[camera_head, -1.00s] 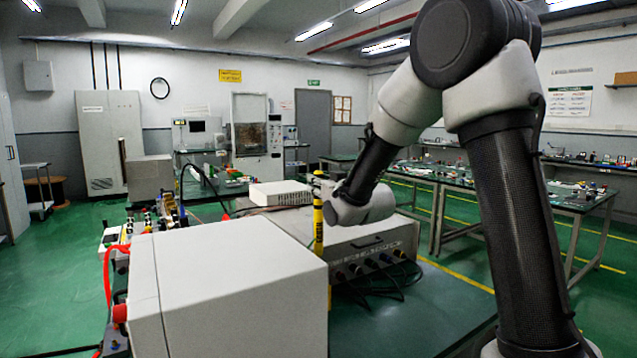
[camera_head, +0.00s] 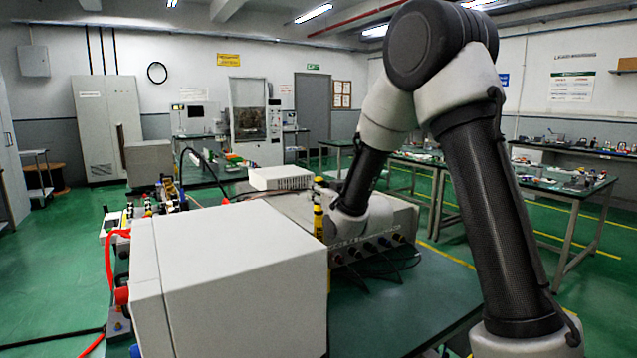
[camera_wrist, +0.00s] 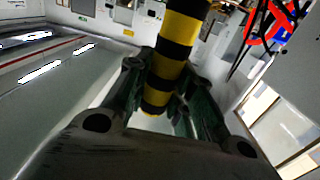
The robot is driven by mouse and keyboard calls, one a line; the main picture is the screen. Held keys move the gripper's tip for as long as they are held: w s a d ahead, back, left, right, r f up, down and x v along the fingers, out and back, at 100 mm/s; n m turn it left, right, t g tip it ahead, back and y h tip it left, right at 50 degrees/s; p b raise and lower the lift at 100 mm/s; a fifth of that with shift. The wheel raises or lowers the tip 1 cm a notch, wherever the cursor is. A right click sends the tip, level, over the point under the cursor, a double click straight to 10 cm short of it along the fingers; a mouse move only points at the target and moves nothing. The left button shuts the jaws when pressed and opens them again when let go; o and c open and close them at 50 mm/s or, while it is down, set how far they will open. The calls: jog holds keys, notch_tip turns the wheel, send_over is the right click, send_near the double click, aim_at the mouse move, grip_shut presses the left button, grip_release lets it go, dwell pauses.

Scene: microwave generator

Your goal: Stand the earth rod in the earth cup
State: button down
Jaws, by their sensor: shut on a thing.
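The earth rod, striped yellow and black, (camera_head: 318,222) stands roughly upright in the head view, just behind the right edge of the large light box. In the wrist view the rod (camera_wrist: 175,52) runs up out of the top of the picture. My gripper (camera_wrist: 160,92) is shut on it, with dark green fingers on both sides. In the head view my gripper (camera_head: 322,210) is small and partly hidden by my wrist. The rod's lower end is hidden in the head view. I cannot make out the earth cup in either view.
The large light box (camera_head: 235,270) fills the near left of the bench. A metal unit with front knobs and dark cables (camera_head: 385,235) stands behind the rod. The green bench top (camera_head: 400,315) is clear at the front right. Red cable (camera_head: 108,255) hangs at the left.

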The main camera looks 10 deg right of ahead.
aim_at(321, 213)
jog(key=shift+f, duration=3.3)
jog(key=c, duration=1.2)
grip_release()
jog(key=shift+o, duration=0.2)
jog(key=v, duration=0.7)
jog(key=shift+s, duration=0.3)
